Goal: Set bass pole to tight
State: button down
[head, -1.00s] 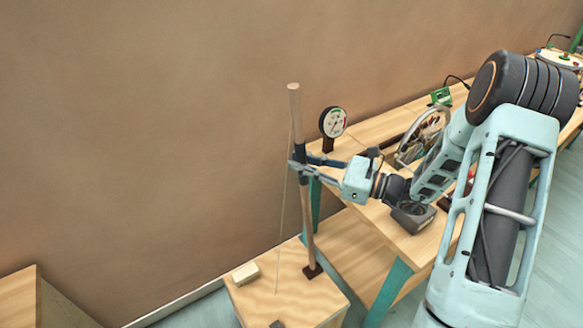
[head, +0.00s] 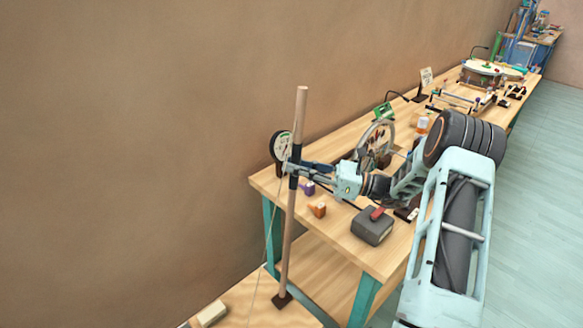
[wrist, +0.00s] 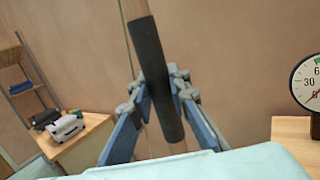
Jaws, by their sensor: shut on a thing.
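The bass pole (head: 288,235) is a thin wooden rod with a dark grip sleeve. Its foot sits on a dark block on a wooden box (head: 240,297). It leans slightly right toward its top in the head view. My gripper (head: 293,165) is shut around the dark sleeve, which also shows between the fingers in the wrist view (wrist: 155,70). A thin string (head: 266,250) runs from the pole down to the box. A round gauge (head: 281,145) stands just behind the pole; its face is cut off at the right edge of the wrist view (wrist: 308,85).
A long workbench (head: 345,245) runs to the back right. It holds a grey block with a red top (head: 372,226), small orange and purple pieces, a wheel (head: 377,140) and a drum (head: 482,73). The wall (head: 120,150) is close behind the pole.

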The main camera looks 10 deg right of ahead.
jog(key=c, duration=1.8)
grip_release()
jog(key=shift+w+d+t, duration=0.3)
jog(key=shift+w+d, duration=0.05)
jog(key=shift+d, duration=0.25)
jog(key=v, duration=1.2)
